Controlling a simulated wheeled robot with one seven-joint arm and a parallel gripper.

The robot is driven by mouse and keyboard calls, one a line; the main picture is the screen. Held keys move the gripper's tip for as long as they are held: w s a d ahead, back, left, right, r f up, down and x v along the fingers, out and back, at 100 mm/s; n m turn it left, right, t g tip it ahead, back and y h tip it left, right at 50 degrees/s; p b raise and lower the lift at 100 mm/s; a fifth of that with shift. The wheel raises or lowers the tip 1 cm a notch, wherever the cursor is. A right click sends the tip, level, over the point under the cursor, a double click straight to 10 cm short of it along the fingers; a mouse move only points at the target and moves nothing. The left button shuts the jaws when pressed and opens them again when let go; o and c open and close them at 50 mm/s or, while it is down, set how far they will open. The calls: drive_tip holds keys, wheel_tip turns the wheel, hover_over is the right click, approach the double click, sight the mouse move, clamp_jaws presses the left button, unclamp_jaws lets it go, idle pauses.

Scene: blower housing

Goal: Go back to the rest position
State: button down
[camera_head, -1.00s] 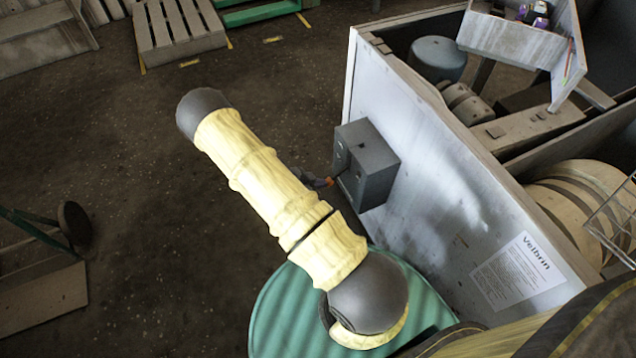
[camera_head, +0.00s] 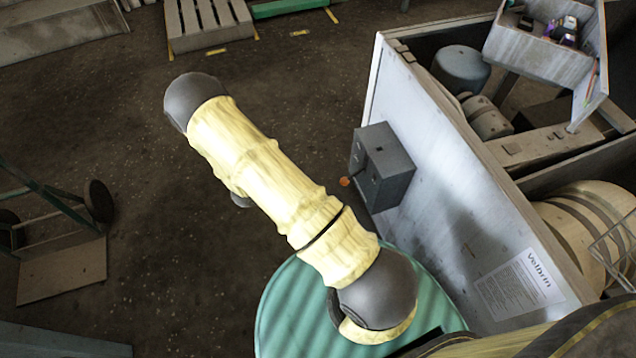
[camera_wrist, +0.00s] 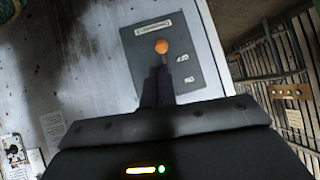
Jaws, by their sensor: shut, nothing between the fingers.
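My gripper (camera_wrist: 158,74) shows in the wrist view with its dark fingers together and nothing between them. In the head view it is hidden behind my pale yellow arm. Ahead of the fingertips in the wrist view is an orange ball knob (camera_wrist: 161,46) on a grey control box (camera_wrist: 188,72) with labels. The fingers overlap the knob's lower side in the picture, and the exact gap is hard to judge. In the head view the box (camera_head: 387,170) is fixed to the pale side panel (camera_head: 440,165) of the housing, and the knob (camera_head: 345,182) sticks out at its left.
The housing, with a "Velbrin" sheet (camera_head: 519,286), fills the right side. An open tray (camera_head: 537,52) stands above it. A hand cart (camera_head: 62,268) is at the left, and a pallet (camera_head: 208,24) is at the back. The floor between them is clear.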

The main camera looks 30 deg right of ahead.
drive_tip(key=shift+a+r, duration=0.35)
drive_tip(key=shift+a, duration=0.2)
drive_tip(key=shift+w+r, duration=0.1)
